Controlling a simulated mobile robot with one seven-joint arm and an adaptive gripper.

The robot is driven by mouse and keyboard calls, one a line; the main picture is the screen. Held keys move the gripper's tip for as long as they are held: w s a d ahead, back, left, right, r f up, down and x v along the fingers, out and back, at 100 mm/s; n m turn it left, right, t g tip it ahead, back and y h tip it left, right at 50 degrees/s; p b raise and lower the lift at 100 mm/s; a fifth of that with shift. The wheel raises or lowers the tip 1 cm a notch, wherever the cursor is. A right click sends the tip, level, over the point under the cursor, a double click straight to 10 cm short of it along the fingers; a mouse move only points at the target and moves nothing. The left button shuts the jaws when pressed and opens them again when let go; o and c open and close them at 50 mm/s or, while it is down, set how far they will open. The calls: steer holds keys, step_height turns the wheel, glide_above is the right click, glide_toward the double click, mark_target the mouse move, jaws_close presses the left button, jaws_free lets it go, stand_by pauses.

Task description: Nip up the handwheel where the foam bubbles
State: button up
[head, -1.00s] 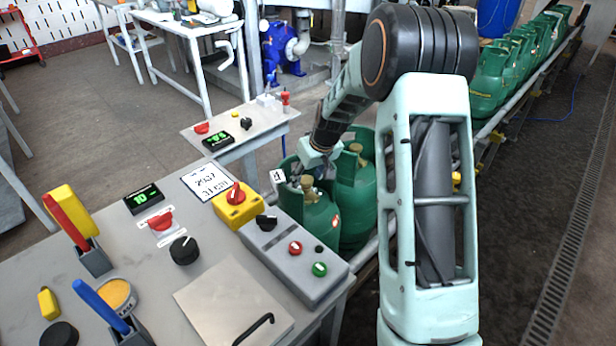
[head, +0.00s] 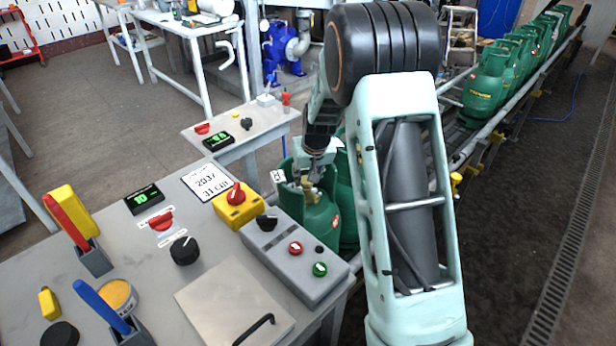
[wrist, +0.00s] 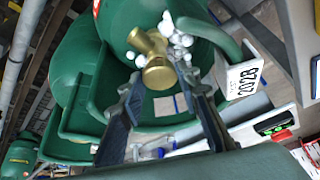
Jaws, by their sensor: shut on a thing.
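A green gas cylinder (head: 320,222) stands upright beside the bench, with a collar around its top. In the wrist view its brass valve (wrist: 148,42) carries a round brass handwheel (wrist: 160,74), and white foam bubbles (wrist: 181,42) cling beside the valve. My gripper (head: 312,178) is down at this cylinder's top. In the wrist view its two fingers (wrist: 161,80) are closed around the handwheel, one on each side. The lower fingers partly overlap the green collar behind them. In the head view the arm and gripper hide most of the valve.
A second green cylinder (head: 347,190) stands close behind, mostly hidden by my arm. Several more (head: 484,85) line the conveyor. A white tag (wrist: 243,79) hangs at the collar. The bench (head: 130,270) with its control box (head: 294,262) borders the cylinder on the left.

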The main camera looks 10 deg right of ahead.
steer(key=shift+a+m+h+p, duration=0.15)
steer(key=shift+m+h+p, duration=0.4)
steer(key=shift+m, duration=0.95)
steer(key=o, duration=1.2)
steer(key=shift+c, duration=0.2)
steer(key=shift+r, duration=0.1)
steer(key=v, duration=1.1)
steer(key=shift+s+r, duration=0.15)
steer(key=shift+r, duration=0.25)
